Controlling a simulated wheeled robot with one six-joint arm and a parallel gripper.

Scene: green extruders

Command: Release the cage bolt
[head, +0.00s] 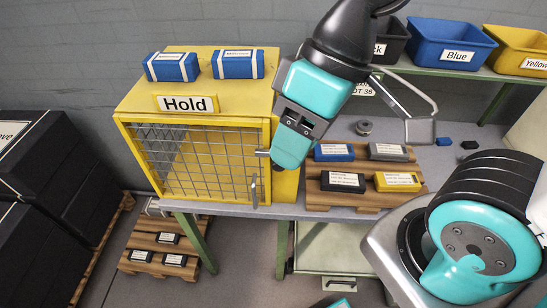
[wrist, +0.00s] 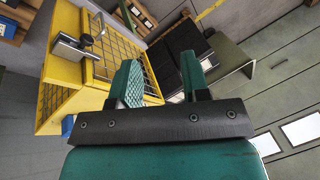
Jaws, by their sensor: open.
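The yellow cage (head: 271,85) with the Hold sign (head: 187,104) stands on the bench. Its mesh door (head: 200,160) looks closed. A small grey metal bolt (head: 262,153) sits at the door's right edge, with an upright handle (head: 254,190) below it. In the wrist view the cage (wrist: 62,18) is tilted at upper left, with the metal bolt fitting (wrist: 68,50) on its frame. My gripper (head: 290,147) is beside the cage's right front edge, close to the bolt. In the wrist view my gripper (wrist: 160,80) has its fingers apart, with nothing between them. The bolt is outside the fingers, to their left.
Two blue boxes (head: 172,67) lie on the cage top. A wooden pallet (head: 318,193) with several labelled boxes stands right of the cage. Blue and yellow bins (head: 450,42) sit on the back shelf. Dark stacked boxes (head: 45,200) stand at left. The floor in front is partly clear.

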